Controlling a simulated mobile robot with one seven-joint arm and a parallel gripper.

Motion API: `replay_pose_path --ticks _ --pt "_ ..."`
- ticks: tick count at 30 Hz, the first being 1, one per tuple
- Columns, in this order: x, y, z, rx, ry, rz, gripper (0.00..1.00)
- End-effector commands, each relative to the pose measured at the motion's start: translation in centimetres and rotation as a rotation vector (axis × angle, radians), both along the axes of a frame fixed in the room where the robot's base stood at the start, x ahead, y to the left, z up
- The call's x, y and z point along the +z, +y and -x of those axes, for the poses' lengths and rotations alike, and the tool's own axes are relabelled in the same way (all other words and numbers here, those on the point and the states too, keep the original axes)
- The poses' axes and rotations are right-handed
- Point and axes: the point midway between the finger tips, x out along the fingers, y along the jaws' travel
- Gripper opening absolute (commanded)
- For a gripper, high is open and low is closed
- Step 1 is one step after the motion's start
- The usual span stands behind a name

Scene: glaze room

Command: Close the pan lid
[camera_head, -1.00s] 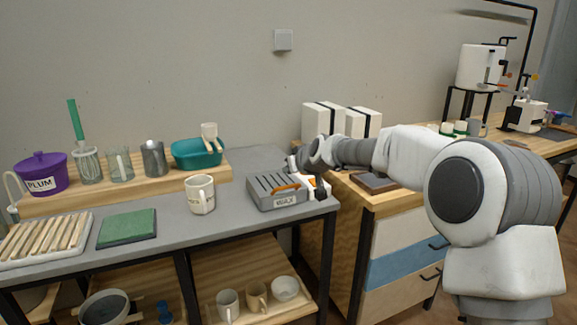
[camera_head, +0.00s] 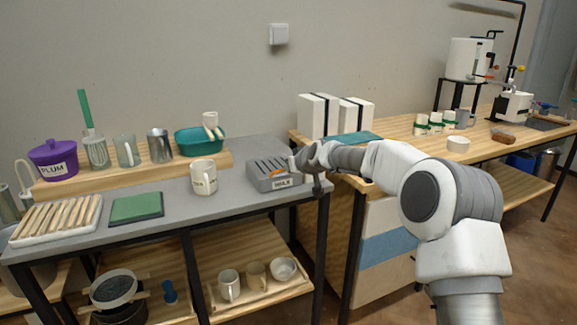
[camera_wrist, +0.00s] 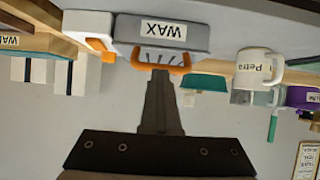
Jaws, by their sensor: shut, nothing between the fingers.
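The grey pan labelled WAX (camera_head: 270,184) stands near the right end of the grey bench, with a slotted top and an orange handle (camera_head: 278,175). In the wrist view, which is upside down, the pan (camera_wrist: 185,32) and its orange handle (camera_wrist: 185,67) show ahead of my fingers. I cannot tell which part is the lid or how far open it is. My gripper (camera_wrist: 160,74) is shut and empty, its tips appearing close to the handle; contact is unclear. In the head view my wrist is just right of the pan.
A white mug (camera_head: 203,180) stands left of the pan. A white and orange item (camera_wrist: 88,28) is beside the pan in the wrist view. Behind are a teal bowl (camera_head: 198,142) and a purple pot (camera_head: 53,165). White boxes (camera_head: 318,115) stand on the wooden counter at right.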

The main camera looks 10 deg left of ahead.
Motion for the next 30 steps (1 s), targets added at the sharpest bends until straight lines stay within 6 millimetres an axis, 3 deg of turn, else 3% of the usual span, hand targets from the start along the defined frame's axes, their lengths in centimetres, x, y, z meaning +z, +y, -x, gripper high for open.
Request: replay_pose_path --ticks 1,21,26,30 --pt "-2.2 -0.1 0.2 0.005 0.032 0.013 0.00" --pt "-2.6 -0.1 -0.1 0.004 0.032 0.015 0.00" --pt "-1.6 -0.1 0.0 0.004 0.027 0.013 0.00" --pt "1.1 0.0 0.2 0.001 0.015 0.008 0.00"
